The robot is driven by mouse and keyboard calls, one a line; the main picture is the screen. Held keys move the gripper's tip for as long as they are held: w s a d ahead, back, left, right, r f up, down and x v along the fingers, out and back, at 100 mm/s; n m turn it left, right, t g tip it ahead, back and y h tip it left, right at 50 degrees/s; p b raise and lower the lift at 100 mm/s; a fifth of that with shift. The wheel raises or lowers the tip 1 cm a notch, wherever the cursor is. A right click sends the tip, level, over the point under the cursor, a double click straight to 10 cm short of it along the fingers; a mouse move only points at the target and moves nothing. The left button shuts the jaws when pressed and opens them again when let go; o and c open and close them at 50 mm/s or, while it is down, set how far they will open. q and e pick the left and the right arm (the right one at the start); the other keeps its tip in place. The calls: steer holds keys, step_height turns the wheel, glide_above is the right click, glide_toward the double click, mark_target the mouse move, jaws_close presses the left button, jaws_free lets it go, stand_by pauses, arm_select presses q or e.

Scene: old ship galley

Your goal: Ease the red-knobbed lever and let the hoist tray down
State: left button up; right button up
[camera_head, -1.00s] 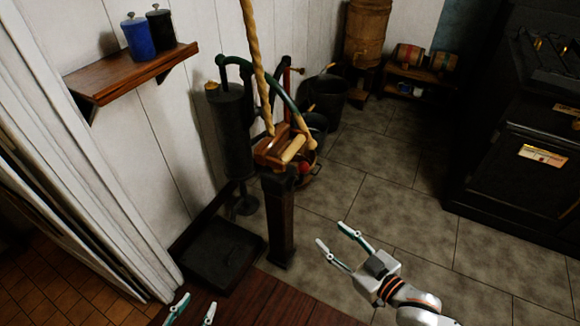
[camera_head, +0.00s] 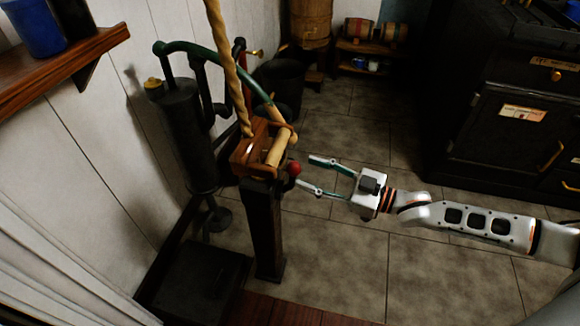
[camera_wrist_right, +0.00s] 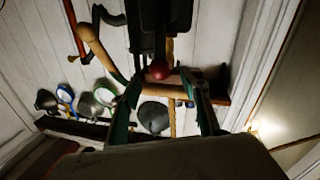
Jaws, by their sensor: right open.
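The red knob (camera_head: 294,168) of the lever sits beside the wooden block (camera_head: 249,157) on top of a dark post (camera_head: 265,230). A thick rope (camera_head: 228,75) rises from this block. My right gripper (camera_head: 307,172) is open and empty, its fingertips just right of the knob. In the right wrist view, the red knob (camera_wrist_right: 159,70) appears ahead, between the two spread fingers of the right gripper (camera_wrist_right: 164,88). Most of the lever is hidden. I cannot identify the hoist tray for certain. My left gripper is out of view.
A dark, flat-topped box (camera_head: 195,280) is on the floor left of the post. A dark pump cylinder (camera_head: 183,130) with a green curved handle (camera_head: 215,55) stands behind. A shelf (camera_head: 65,68) juts from the left wall. Open tiled floor lies before the black stove (camera_head: 490,140).

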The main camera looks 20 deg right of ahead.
mark_target(294, 168)
steer(key=x, duration=0.4)
steer(key=shift+a+f+b, duration=0.1)
steer(key=shift+f+b, duration=0.1)
steer(key=shift+b, duration=0.1)
steer(key=shift+w+a+r, duration=0.1)
steer(key=shift+w+a, duration=0.35)
steer(key=shift+w, duration=0.1)
jaws_close()
